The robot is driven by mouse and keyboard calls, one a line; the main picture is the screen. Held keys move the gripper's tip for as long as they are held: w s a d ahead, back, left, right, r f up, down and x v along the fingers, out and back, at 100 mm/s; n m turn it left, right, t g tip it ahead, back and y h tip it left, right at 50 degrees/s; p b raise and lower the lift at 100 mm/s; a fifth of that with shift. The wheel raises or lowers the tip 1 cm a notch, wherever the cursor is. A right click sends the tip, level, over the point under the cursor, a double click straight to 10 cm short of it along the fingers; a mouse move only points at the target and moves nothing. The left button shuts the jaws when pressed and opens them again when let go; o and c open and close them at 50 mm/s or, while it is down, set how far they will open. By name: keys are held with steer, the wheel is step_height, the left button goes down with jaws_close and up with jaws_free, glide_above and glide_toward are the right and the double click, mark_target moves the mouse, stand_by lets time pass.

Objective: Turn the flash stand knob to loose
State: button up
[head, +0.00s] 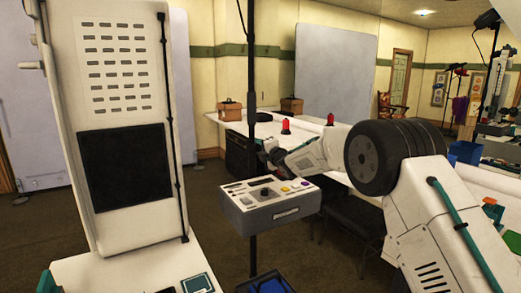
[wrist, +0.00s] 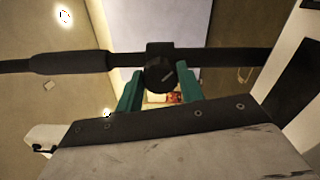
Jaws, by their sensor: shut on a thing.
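The flash stand is a thin black pole (head: 251,70), upright in the head view. It runs across the wrist view (wrist: 225,57). Its knob (wrist: 158,76) is round and black, with a pale mark slanting to the upper right, on a dark collar. My gripper (wrist: 160,80) has its two teal fingers on either side of the knob and is shut on it. In the head view my gripper (head: 266,151) is small and dark beside the pole, and the knob cannot be made out there. I see no readable loose or tight label.
A grey control box (head: 285,213) with buttons stands just below my arm. A tall white panel (head: 110,30) is at the left. Dark carpet lies open at the lower left of the pole.

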steer(key=shift+a+f, duration=0.1)
steer(key=shift+f, duration=0.1)
steer(key=o, duration=1)
steer(key=shift+s+r, duration=0.1)
steer(key=shift+s+d+r, duration=0.15)
steer(key=shift+s+d, duration=0.15)
steer(key=v, duration=0.7)
